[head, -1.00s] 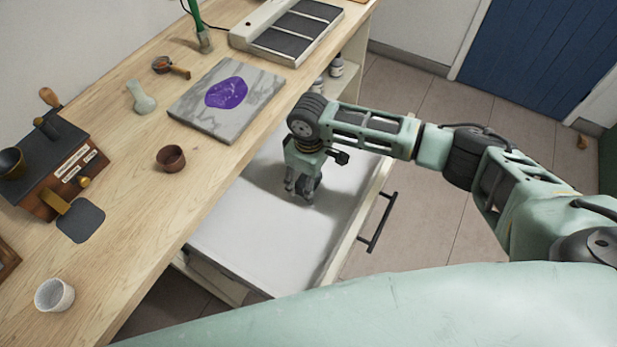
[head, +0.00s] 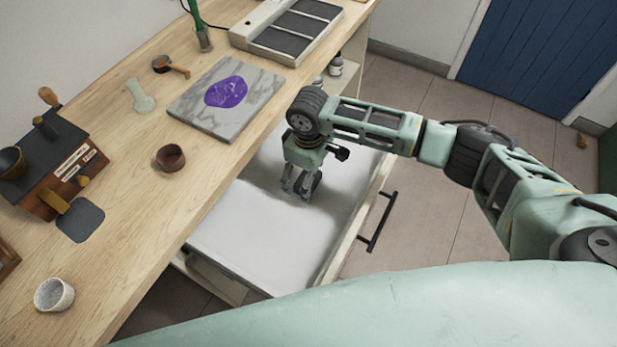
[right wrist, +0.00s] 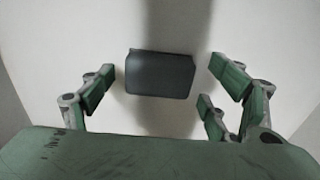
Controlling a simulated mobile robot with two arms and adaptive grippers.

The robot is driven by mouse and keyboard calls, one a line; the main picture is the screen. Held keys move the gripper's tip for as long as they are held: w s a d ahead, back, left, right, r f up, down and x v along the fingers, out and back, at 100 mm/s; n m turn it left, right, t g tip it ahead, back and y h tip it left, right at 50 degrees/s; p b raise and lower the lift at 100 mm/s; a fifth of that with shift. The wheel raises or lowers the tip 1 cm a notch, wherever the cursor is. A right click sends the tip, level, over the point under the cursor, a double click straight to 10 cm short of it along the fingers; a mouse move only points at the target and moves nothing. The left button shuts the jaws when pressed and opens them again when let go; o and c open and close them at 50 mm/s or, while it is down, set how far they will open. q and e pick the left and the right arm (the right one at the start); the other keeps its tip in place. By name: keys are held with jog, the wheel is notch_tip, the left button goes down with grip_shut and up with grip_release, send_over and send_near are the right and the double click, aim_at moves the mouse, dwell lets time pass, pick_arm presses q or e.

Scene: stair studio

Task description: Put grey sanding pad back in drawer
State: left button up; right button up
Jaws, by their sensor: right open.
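The grey sanding pad (right wrist: 160,75) shows in the right wrist view as a dark grey block with rounded corners. It is on the pale floor of the open drawer (head: 235,235), between my right fingers and apart from both. My right gripper (head: 301,188) points down into the drawer, open and empty; its spread fingers also show in the right wrist view (right wrist: 165,88). In the head view the pad cannot be made out behind the gripper. My left gripper is not in view.
The drawer's black handle (head: 378,222) is on its right side. On the bench (head: 130,235) are a flat dark grey square (head: 80,220), a brown bowl (head: 170,158), a white cup (head: 54,295) and a marbled slab (head: 215,122). The drawer's near part is clear.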

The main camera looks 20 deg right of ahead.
notch_tip(320, 180, up, 11)
jog(key=shift+b, duration=0.35)
jog(key=shift+f, duration=0.1)
dwell(0.3)
